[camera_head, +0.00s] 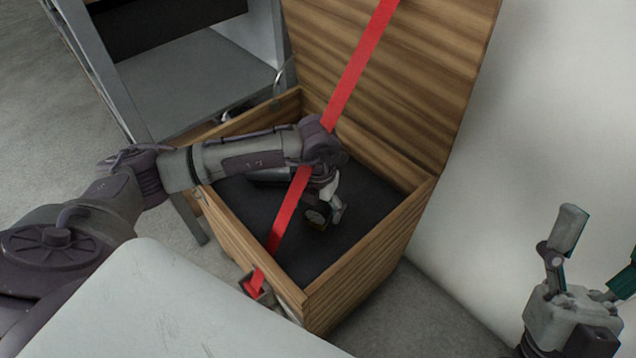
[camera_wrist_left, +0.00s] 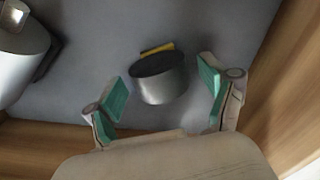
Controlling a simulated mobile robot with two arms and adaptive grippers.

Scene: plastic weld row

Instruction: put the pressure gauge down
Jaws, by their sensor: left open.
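The pressure gauge (camera_head: 317,216) is a small dark, round thing inside the wooden box, low over or on its dark floor. In the left wrist view it shows as a short grey cylinder (camera_wrist_left: 160,84) with a dark end and a yellow edge. My left gripper (camera_head: 326,208) reaches down into the box and is open. Its green-padded fingers (camera_wrist_left: 162,95) stand on either side of the gauge, with gaps to both. I cannot tell whether the gauge rests fully on the floor. My right gripper (camera_head: 594,255) is outside the box at the right, fingers apart and empty.
The wooden box (camera_head: 362,268) has its lid (camera_head: 445,75) raised at the back. A silver object (camera_wrist_left: 22,42) lies left of the gauge. A metal shelf (camera_head: 195,80) stands behind; a white wall is right.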

